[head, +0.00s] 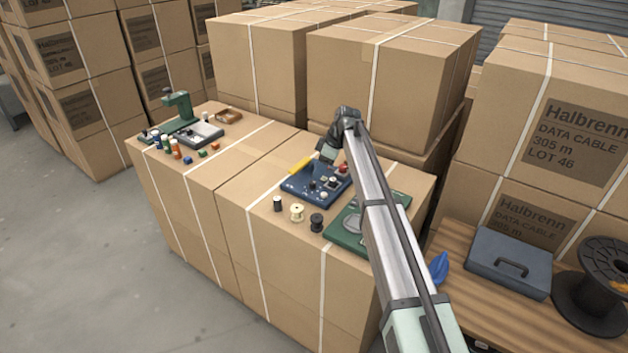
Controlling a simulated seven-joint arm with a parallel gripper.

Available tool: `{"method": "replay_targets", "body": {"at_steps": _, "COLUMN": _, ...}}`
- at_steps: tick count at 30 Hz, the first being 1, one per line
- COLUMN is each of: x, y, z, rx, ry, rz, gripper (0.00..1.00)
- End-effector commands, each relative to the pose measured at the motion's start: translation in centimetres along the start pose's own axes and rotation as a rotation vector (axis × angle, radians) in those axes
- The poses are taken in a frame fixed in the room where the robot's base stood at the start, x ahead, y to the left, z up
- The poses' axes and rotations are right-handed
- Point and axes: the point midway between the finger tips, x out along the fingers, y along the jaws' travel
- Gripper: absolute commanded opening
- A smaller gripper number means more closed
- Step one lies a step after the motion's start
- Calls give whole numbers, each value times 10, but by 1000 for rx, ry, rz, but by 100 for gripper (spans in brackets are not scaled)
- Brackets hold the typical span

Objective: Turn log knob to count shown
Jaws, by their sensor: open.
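A blue panel (298,189) lies on top of the cartons near the middle of the head view. It carries several small controls, among them a dark upright knob (312,186), a red button (343,169) and a pale round piece (324,195). A small light-faced part (332,182) sits near its right side. Which control is the log knob, and any count shown, are too small to tell. My gripper (327,156) hangs above the back edge of the panel, pointing down. It is open, and its fingertips are hard to make out. My arm hides the panel's right side.
A cream spool (297,212), a black spool (316,222) and a dark pot (277,203) stand before the panel. A yellow object (300,164) lies behind it. A green board (343,233) is partly under my arm. Tall cartons (392,90) rise behind. Bare carton top lies left.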

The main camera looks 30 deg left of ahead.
Motion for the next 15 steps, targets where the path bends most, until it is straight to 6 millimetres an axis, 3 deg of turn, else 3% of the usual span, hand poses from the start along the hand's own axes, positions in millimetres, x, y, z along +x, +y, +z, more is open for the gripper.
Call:
{"method": "replay_targets", "body": {"at_steps": 6, "x": 35, "y": 0, "z": 1, "rx": 0, "ry": 0, "rz": 0, "gripper": 52}}
{"method": "replay_targets", "body": {"at_steps": 15, "x": 59, "y": 0, "z": 0, "rx": 0, "ry": 0, "rz": 1, "gripper": 52}}
